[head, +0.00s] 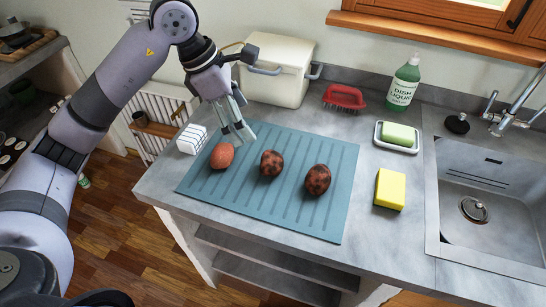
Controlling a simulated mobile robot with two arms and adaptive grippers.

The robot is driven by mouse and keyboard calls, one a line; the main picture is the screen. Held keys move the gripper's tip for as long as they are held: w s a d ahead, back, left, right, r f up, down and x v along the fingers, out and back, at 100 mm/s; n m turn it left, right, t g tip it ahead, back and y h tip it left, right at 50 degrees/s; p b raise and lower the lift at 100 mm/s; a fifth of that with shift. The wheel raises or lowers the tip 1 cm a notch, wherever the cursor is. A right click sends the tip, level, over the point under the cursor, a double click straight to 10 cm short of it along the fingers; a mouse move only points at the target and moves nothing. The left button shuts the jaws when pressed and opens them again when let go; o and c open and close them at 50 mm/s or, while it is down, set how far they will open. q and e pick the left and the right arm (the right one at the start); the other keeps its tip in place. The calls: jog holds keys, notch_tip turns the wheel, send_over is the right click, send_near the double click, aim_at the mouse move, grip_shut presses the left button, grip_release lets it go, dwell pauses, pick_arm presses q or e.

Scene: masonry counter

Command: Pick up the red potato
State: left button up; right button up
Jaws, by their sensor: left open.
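A plain reddish potato (222,156) lies near the left edge of a ridged blue-green mat (330,217) on the counter. Two darker, mottled red-brown potatoes lie on the same mat, one in the middle (271,163) and one to the right (318,179). My left gripper (238,135) points down just above and behind the reddish potato, slightly to its right. It is open, with nothing seen between its fingers. I cannot tell whether a fingertip touches the mat. My right gripper is out of view.
A white ribbed block (192,139) stands left of the mat. Behind are a cream bin (277,75), a red brush (345,97) and a dish liquid bottle (404,85). A soap dish (397,147), yellow sponge (390,189) and sink (490,200) are right.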

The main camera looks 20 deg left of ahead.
pick_arm(q)
jog(key=s+x, duration=0.1)
jog(key=x, duration=0.3)
jog(key=p, duration=0.2)
send_over(269, 157)
jog(key=a, duration=0.2)
jog(key=f, duration=0.4)
jog(key=shift+s, duration=0.4)
jog(key=shift+d+f, duration=0.2)
jog(key=shift+f, duration=0.35)
jog(key=p+x, duration=0.2)
jog(key=x, duration=0.2)
jog(key=shift+f, duration=0.15)
jog(key=shift+w+d+f, duration=0.15)
jog(key=shift+f, duration=0.3)
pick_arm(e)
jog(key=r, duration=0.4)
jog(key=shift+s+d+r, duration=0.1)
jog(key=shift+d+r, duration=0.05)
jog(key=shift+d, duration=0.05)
pick_arm(q)
jog(key=c, duration=1.3)
jog(key=shift+r, duration=0.1)
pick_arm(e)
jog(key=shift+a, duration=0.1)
